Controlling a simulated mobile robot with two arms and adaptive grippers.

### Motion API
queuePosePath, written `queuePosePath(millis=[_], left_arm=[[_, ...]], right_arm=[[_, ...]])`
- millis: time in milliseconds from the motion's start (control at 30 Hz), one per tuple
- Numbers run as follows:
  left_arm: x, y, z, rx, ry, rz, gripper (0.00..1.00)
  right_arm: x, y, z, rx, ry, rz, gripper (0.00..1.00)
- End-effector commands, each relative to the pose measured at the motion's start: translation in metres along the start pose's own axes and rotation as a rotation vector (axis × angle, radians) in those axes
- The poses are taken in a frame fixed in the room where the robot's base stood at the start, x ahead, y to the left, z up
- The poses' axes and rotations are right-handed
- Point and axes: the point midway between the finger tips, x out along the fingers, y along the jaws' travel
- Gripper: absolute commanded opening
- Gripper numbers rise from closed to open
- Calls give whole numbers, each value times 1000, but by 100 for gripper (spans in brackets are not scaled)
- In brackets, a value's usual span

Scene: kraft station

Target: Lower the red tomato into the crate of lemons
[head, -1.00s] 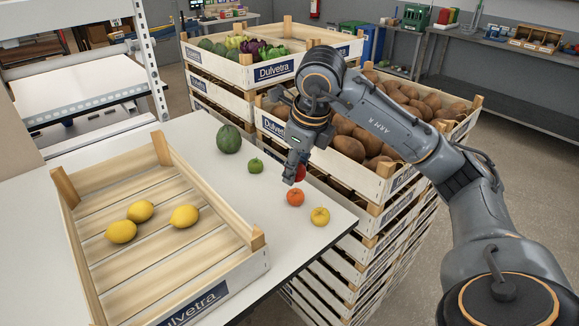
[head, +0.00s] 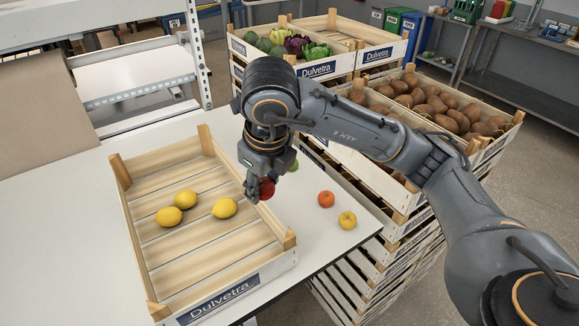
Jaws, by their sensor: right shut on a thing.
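The red tomato (head: 267,188) is held in my right gripper (head: 259,192), which is shut on it. Part of the tomato is hidden by the fingers. In the head view it hangs over the right side wall of the wooden crate of lemons (head: 160,310). I cannot tell its exact height above the rim. Three yellow lemons lie on the slatted floor: one (head: 169,216) at left, one (head: 185,199) just behind it, and one (head: 225,208) to the right. My left gripper is not in view.
An orange fruit (head: 326,199) and a yellow fruit (head: 347,220) lie on the white table (head: 315,240) right of the crate. A green fruit (head: 293,166) is partly hidden behind my gripper. The crate's floor has free room.

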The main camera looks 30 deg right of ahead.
Motion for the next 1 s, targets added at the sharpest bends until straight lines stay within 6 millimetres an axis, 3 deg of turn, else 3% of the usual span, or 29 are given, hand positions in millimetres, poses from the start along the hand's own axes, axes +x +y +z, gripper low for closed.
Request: queuePosePath(millis=[233,500,700,1000], left_arm=[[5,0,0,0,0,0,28],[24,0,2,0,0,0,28],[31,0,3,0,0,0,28],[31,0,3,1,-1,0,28]], right_arm=[[3,48,19,-4,-3,0,14],[15,93,33,-3,-1,1,14],[18,110,39,0,0,0,14],[17,113,41,1,0,0,14]])
